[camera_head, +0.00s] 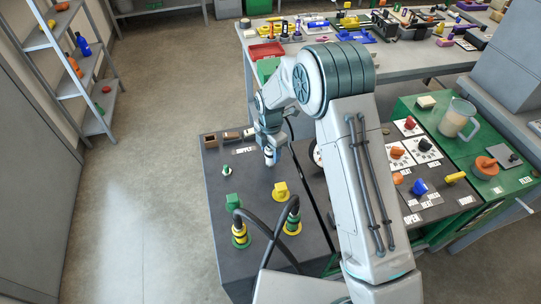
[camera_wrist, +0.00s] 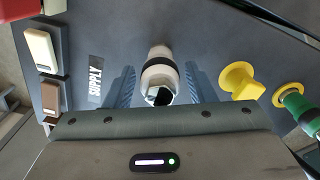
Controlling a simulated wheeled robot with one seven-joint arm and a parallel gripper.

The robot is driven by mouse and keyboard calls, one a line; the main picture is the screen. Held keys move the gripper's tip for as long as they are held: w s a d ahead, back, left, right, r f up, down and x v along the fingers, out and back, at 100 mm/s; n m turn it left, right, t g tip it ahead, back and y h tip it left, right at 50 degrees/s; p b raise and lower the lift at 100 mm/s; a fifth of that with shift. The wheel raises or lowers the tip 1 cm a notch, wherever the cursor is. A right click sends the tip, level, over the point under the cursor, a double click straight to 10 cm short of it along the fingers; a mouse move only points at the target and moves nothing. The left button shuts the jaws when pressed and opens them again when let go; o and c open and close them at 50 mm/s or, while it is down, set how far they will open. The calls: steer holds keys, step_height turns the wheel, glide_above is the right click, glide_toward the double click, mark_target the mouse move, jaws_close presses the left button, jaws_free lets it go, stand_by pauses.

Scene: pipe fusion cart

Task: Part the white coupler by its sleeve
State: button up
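The white coupler (camera_wrist: 157,80) stands in the middle of the wrist view, with a dark band around it and a dark opening at its near end. My gripper (camera_wrist: 160,84) has its two blue fingers on either side of the coupler. A narrow gap shows between each finger and the coupler, so it looks open around it. In the head view my gripper (camera_head: 270,155) points down over the dark cart top beside the SUPPLY label; the coupler there is small and partly hidden by the gripper. Which part of the coupler is its sleeve is hard to tell.
A yellow valve handle (camera_head: 281,191) and a green one (camera_head: 232,201) stand close by on the dark cart top (camera_head: 258,185). Two black hoses rise from banded fittings (camera_head: 240,236) at the front. Small blocks (camera_head: 231,137) line the back edge.

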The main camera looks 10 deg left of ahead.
jaws_close()
steer(key=shift+r, duration=0.15)
steer(key=shift+r+p, duration=1.35)
steer(key=shift+r, duration=1.55)
